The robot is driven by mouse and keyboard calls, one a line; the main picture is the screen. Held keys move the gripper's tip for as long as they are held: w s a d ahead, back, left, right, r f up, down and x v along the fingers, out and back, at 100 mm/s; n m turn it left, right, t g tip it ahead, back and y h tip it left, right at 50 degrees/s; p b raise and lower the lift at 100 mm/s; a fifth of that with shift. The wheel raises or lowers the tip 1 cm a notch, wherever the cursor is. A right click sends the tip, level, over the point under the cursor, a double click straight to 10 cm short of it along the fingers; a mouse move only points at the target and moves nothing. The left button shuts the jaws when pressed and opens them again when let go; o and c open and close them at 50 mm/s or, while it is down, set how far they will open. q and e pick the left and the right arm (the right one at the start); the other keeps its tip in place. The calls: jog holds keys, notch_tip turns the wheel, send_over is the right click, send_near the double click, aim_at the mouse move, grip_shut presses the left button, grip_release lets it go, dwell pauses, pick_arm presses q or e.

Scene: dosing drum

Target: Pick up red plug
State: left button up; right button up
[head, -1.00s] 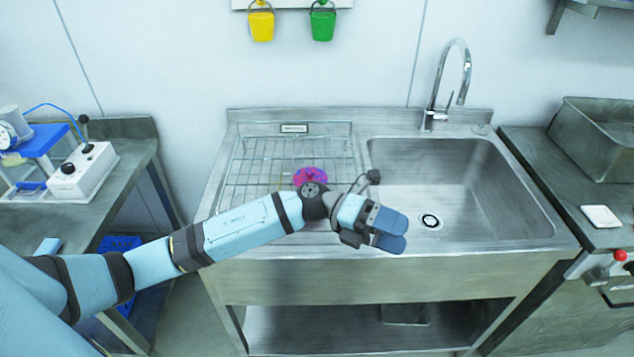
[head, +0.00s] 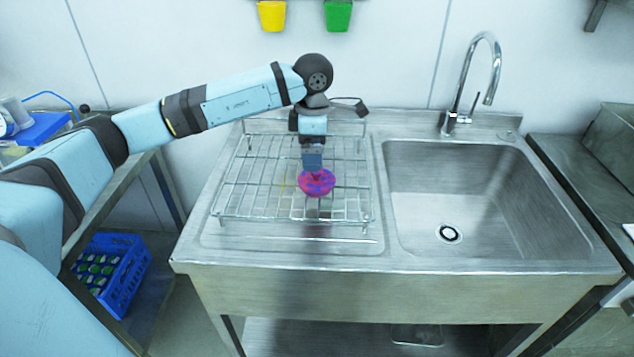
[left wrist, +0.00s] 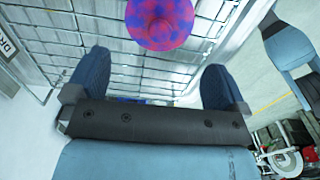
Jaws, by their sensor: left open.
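The red plug (head: 317,183) is a round, red piece with purple-blue blotches, on the wire rack (head: 256,190) left of the sink basin. My left gripper (head: 312,162) points down at the plug's far side and overlaps its top edge in the head view. In the left wrist view, the plug (left wrist: 160,22) lies ahead of my left gripper (left wrist: 153,72), beyond its fingertips. The fingers are wide apart with nothing between them. I cannot tell whether a finger touches the plug. My right gripper does not show.
The steel sink basin (head: 490,205) with its tap (head: 470,85) is right of the rack. A yellow bucket (head: 271,15) and a green bucket (head: 338,15) hang on the back wall. A blue crate (head: 112,270) with bottles sits under the left bench. The rack around the plug is clear.

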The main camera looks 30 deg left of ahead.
aim_at(316, 178)
pick_arm(q)
jog(key=f, duration=0.8)
jog(key=shift+w+d+f, duration=0.2)
jog(key=shift+w+f, duration=0.05)
jog(key=shift+f, duration=0.05)
jog(key=c, duration=0.5)
